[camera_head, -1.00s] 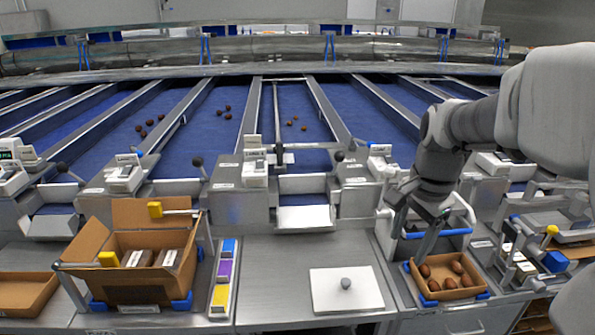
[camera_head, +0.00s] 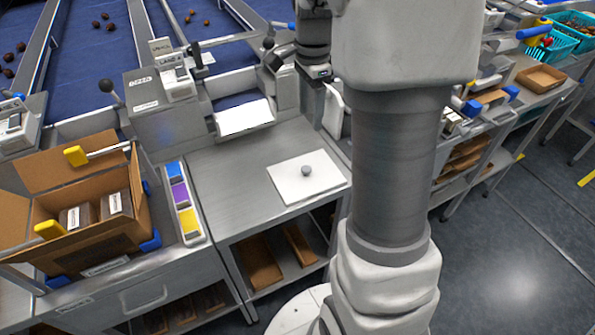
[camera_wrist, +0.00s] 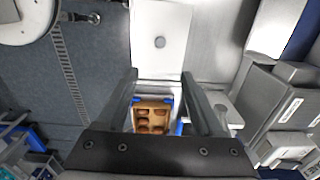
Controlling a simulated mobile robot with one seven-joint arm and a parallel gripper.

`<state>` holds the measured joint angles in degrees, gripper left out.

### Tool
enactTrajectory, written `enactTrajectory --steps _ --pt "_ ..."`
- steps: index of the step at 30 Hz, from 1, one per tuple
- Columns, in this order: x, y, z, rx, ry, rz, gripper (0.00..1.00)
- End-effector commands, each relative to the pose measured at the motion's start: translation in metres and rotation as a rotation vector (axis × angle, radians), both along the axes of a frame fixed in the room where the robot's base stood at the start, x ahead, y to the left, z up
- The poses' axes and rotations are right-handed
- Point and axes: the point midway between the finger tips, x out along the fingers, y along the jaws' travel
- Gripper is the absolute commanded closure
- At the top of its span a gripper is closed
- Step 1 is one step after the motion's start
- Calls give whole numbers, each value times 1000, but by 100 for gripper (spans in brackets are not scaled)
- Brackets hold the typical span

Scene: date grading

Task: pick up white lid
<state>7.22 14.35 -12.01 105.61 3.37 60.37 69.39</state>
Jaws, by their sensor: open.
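The white lid (camera_head: 325,182) is a flat square plate with a grey round knob on top. It lies on the grey metal worktop (camera_head: 235,185) in the middle of the head view. In the wrist view the lid (camera_wrist: 145,60) is at the top centre, beyond my fingertips. My gripper (camera_wrist: 159,78) is open, with nothing held between its fingers. It is apart from the lid. In the head view my arm crosses the picture and the gripper's fingers cannot be made out.
An open box of dates (camera_wrist: 136,126) shows between my fingers in the wrist view. Left of the lid stand a strip of blue, purple and yellow blocks (camera_head: 181,193) and an open cardboard carton (camera_head: 45,210). A white chute (camera_head: 243,117) lies behind the lid.

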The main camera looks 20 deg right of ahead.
Motion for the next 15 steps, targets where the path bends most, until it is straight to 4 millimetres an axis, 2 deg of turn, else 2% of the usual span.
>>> enactTrajectory --steps 12,15 --pt "-1 1 -87 2 6 -1 32" --pt "-1 1 -103 2 4 0 32"
